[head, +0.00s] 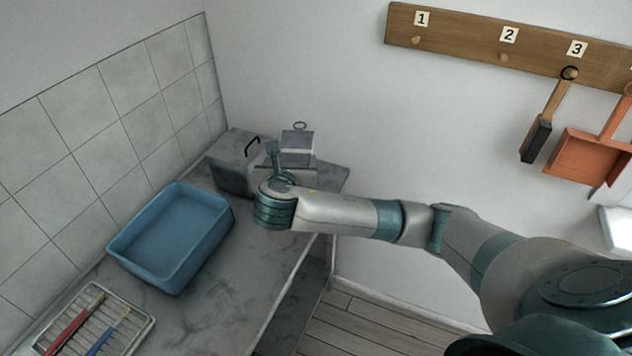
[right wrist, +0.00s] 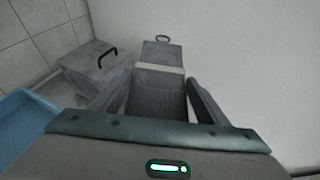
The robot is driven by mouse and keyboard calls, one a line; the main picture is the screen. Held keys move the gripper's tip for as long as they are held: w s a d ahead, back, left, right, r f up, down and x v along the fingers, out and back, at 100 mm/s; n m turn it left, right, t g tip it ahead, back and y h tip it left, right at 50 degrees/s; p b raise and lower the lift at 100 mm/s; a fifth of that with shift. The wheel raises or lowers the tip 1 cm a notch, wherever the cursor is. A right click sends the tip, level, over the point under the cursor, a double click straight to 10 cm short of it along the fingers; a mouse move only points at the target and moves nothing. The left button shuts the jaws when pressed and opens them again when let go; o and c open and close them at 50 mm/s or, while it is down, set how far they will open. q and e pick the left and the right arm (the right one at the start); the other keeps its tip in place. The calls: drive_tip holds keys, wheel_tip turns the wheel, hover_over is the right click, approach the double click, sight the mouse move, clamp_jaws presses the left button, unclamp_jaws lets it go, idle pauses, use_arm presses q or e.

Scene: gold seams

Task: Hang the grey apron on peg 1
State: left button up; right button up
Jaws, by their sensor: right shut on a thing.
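The grey apron (head: 298,146) is a folded grey bundle with a pale band and a hanging loop at its top. In the right wrist view the apron (right wrist: 160,92) lies between the two fingers, loop upward. My right gripper (head: 284,160) is shut on it, above the far end of the counter; in the head view the wrist hides part of the grip. Peg 1 (head: 415,40) is bare, under label 1 at the left end of the wooden rail (head: 455,32), up and right of the apron. My left gripper is not in view.
A grey box with a black handle (head: 234,163) stands just left of the apron. A blue basin (head: 120,252) and a rack (head: 143,322) with brushes are on the counter (head: 225,285). Peg 2 (head: 503,57) is bare; a brush (head: 546,118) hangs at 3, an orange dustpan (head: 590,158) right of it.

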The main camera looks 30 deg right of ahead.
drive_tip(key=a+r+n+y, duration=0.1)
drive_tip(key=r, duration=0.1)
drive_tip(key=a+r+n+t+y+b, duration=0.1)
drive_tip(key=r, duration=0.1)
drive_tip(key=a+r+n+y+b, duration=0.1)
drive_tip(key=r, duration=0.1)
drive_tip(key=shift+s+a+r+t+y, duration=0.25)
drive_tip(key=shift+s+a+t+y, duration=0.05)
use_arm(q)
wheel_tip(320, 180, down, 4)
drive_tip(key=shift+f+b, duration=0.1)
drive_tip(key=shift+b, duration=0.55)
use_arm(e)
drive_tip(key=s+a+r+n+y, duration=0.3)
drive_tip(key=r, duration=0.3)
drive_tip(key=shift+a+r+n+t+y, duration=0.15)
drive_tip(key=shift+a+n+t+y, duration=0.15)
drive_tip(key=shift+y, duration=0.1)
drive_tip(key=shift+s, duration=0.1)
